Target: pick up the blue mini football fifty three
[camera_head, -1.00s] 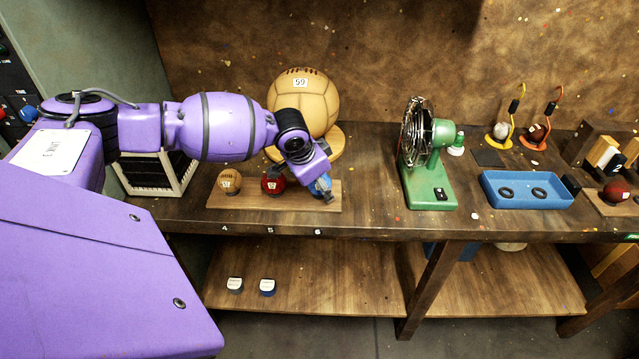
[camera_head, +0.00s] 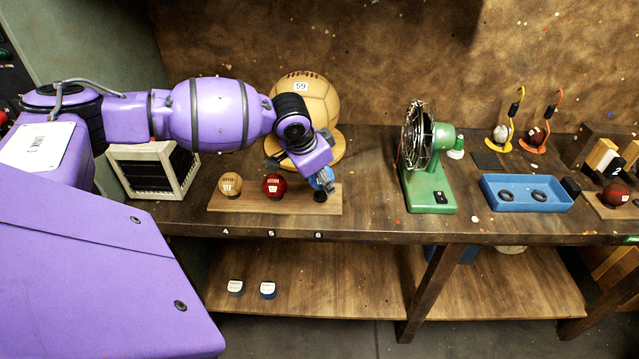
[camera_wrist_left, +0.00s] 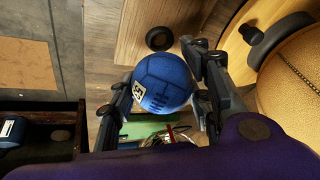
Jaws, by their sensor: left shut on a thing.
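The blue mini football (camera_wrist_left: 163,82) sits between the two fingers of my left gripper (camera_wrist_left: 160,95) in the left wrist view, with a white number label partly showing, its digits hard to read in full. In the head view the blue ball (camera_head: 321,179) shows partly behind my left gripper (camera_head: 322,184), just above a black ring seat (camera_head: 320,197) at the right end of a wooden board (camera_head: 290,206). The gripper is shut on the ball. The same ring (camera_wrist_left: 159,38) looks empty in the wrist view. My right gripper is in neither view.
A tan mini ball (camera_head: 230,184) and a red one (camera_head: 274,186) sit on the same board. A large tan ball (camera_head: 318,105) labelled 59 stands behind. A green fan (camera_head: 430,190) and a blue tray (camera_head: 526,205) are to the right. Bench is bare between board and fan.

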